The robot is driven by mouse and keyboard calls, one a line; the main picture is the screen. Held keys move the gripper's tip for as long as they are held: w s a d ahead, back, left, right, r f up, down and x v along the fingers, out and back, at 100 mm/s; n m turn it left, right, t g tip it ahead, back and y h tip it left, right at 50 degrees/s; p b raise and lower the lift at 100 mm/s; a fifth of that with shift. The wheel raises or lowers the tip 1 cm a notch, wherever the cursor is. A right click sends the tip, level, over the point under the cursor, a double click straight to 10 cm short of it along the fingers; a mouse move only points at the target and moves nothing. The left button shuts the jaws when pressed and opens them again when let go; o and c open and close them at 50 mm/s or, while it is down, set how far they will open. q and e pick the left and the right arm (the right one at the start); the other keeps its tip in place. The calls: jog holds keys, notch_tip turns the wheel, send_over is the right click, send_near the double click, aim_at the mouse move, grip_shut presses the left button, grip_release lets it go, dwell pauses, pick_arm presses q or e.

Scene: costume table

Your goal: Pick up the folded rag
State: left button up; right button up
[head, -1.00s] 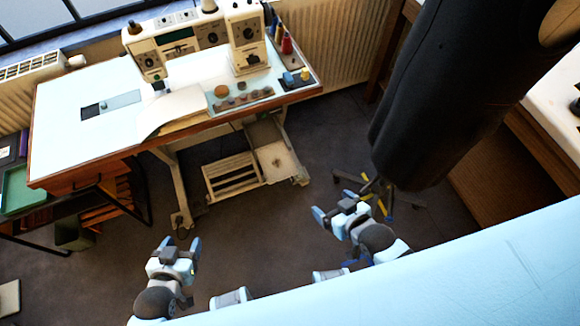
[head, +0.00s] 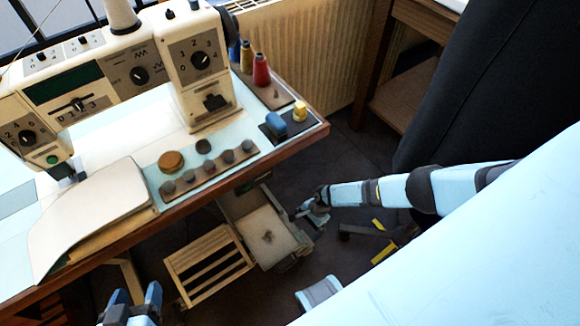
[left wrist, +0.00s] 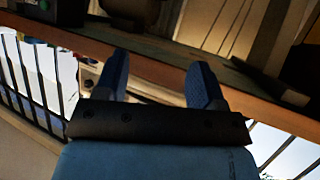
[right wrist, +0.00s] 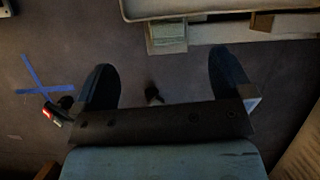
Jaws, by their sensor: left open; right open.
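I cannot make out a thing that is surely the folded rag. A cream sheet (head: 95,210), cloth or paper, lies curved over the front of the sewing table beside the machine. A small blue item (head: 275,124) lies near the table's right corner; its kind is unclear. My left gripper (head: 137,298) is open and empty, low in front of the table edge; its spread fingers also show in the left wrist view (left wrist: 158,82), with the wooden table edge beyond. My right gripper (head: 312,212) is open, low to the right of the table; in the right wrist view (right wrist: 165,78) only floor shows between its fingers.
The sewing machine (head: 135,72) fills the back of the table. A dark garment form (head: 480,90) hangs at right.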

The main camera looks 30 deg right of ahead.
jog(key=w+d+f+m, duration=0.1)
jog(key=d+f, duration=0.1)
jog(key=b, duration=0.7)
send_over(300, 239)
jog(key=d, duration=0.1)
notch_tip(300, 239, down, 6)
jog(key=shift+w+f, duration=0.15)
pick_arm(q)
jog(key=w+d+r+t+h, duration=0.1)
jog(key=d+r+t+h, duration=0.15)
jog(key=r, duration=0.35)
jog(key=w+d+r+t+h, duration=0.2)
jog(key=d+r+t, duration=0.1)
jog(key=r+t, duration=0.15)
pick_arm(e)
jog(key=shift+f, duration=0.2)
jog(key=b+x, duration=0.4)
jog(key=shift+d+f+b, duration=0.25)
jog(key=shift+f+b, duration=0.15)
jog(key=shift+f, duration=0.15)
jog(key=shift+a+f, duration=0.1)
pick_arm(q)
notch_tip(300, 239, down, 6)
jog(key=m+g, duration=0.1)
jog(key=g, duration=0.2)
jog(key=shift+d+r+g, duration=0.1)
jog(key=shift+g, duration=0.3)
pick_arm(e)
jog(key=c, duration=1)
